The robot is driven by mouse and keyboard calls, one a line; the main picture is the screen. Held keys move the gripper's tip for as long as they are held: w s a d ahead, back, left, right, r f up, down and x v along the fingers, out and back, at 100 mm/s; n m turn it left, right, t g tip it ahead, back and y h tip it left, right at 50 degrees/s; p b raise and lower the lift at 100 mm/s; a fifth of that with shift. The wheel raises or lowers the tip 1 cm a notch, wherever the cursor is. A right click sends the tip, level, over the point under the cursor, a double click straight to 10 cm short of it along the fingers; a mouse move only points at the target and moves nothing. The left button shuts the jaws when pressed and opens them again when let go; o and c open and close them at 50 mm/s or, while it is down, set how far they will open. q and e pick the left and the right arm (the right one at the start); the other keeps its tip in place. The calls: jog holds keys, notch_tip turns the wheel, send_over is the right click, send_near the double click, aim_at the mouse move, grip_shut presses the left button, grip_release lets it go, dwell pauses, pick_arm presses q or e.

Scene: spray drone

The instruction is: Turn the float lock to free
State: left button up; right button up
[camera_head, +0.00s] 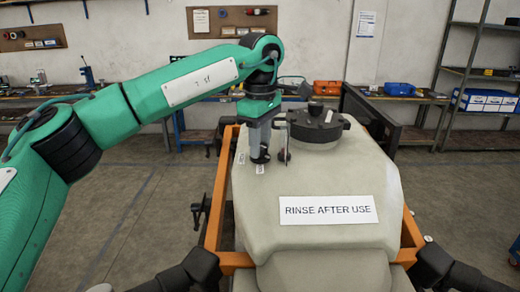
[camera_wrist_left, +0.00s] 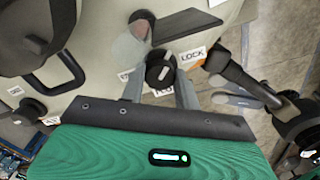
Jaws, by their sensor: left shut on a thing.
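The float lock is a round black knob (camera_wrist_left: 160,72) with a pale pointer mark, on the beige tank (camera_head: 310,180). In the left wrist view it sits between the two grey fingers of my left gripper (camera_wrist_left: 160,88), which is shut on it. A LOCK label (camera_wrist_left: 192,54) lies to the upper right of the knob; other small labels are partly hidden by the fingers. In the head view my left gripper (camera_head: 262,150) points down at the knob on the tank's left shoulder. The pointer's exact setting is hard to read. My right gripper is not in view.
A large black tank lid (camera_head: 316,125) stands just right of my gripper. An orange frame (camera_head: 218,195) surrounds the tank, and black drone arms (camera_head: 185,272) stick out at the front. A RINSE AFTER USE label (camera_head: 328,210) faces front. Workbenches and shelves stand behind.

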pick_arm(q)
jog(key=n+b, duration=0.2)
jog(key=n, duration=0.4)
jog(key=shift+b, duration=0.3)
jog(key=n+b, duration=0.1)
jog(key=n, duration=0.3)
jog(key=n+b, duration=0.1)
jog(key=n, duration=0.2)
jog(key=shift+r+n, duration=0.1)
jog(key=shift+n, duration=0.3)
jog(key=n+b, duration=0.2)
jog(key=n, duration=0.4)
jog(key=shift+b, duration=0.3)
jog(key=n+b, duration=0.1)
jog(key=n, duration=0.4)
jog(key=shift+a+r+n+b, duration=0.1)
jog(key=shift+n+b, duration=0.25)
jog(key=shift+n, duration=0.05)
jog(key=shift+w, duration=0.1)
jog(key=o, duration=0.7)
